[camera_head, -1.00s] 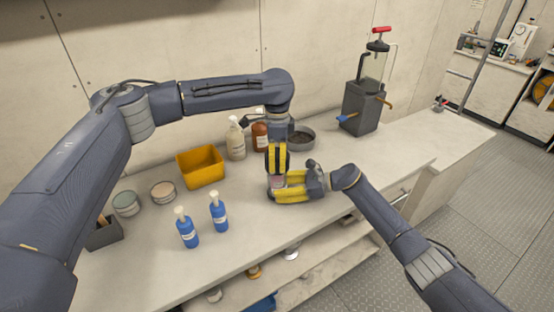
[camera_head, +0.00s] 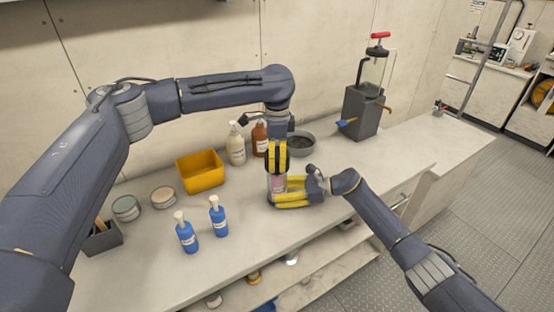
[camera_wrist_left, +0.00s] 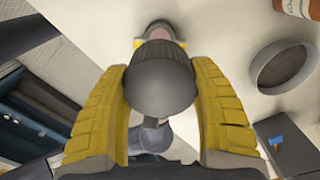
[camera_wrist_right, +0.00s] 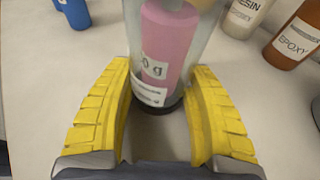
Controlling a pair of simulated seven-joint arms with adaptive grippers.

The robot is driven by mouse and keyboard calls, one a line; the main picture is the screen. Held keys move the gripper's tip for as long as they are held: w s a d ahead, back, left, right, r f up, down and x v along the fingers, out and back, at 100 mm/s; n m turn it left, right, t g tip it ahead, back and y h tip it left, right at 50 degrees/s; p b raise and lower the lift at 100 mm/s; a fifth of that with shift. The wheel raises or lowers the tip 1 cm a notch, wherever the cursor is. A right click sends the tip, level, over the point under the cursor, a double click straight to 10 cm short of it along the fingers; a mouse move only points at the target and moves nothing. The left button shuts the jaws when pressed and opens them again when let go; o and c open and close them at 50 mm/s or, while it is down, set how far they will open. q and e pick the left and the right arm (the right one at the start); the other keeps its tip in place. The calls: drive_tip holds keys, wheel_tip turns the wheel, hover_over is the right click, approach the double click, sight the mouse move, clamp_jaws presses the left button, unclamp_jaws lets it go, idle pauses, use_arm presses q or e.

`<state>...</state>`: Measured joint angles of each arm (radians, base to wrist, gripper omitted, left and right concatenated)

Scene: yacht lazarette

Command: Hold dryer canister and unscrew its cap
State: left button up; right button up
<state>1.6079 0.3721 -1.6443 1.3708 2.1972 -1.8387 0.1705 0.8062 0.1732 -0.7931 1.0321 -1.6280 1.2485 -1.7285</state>
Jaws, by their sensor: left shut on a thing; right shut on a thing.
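The dryer canister (camera_head: 279,184) is clear with a pink core, a white label and a dark base; it stands on the bench. In the right wrist view its body (camera_wrist_right: 165,45) is upright between the yellow fingers. My right gripper (camera_head: 283,194) is shut on the body, low from the right. My left gripper (camera_head: 277,168) points down from above and is shut on the dark round cap (camera_wrist_left: 160,78). In the left wrist view the pink part (camera_wrist_left: 160,34) shows beyond the cap.
A resin bottle (camera_head: 236,146), an epoxy bottle (camera_head: 260,137) and a grey bowl (camera_head: 301,151) stand behind. A yellow bin (camera_head: 201,183), two blue bottles (camera_head: 187,236) and round tins (camera_head: 163,196) are left. A dark-based pump device (camera_head: 360,112) stands back right. The bench's right end is mostly clear.

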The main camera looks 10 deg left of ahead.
sight(277, 153)
use_arm(q)
drive_tip(key=shift+r, duration=1.9)
use_arm(e)
drive_tip(key=o, duration=1.6)
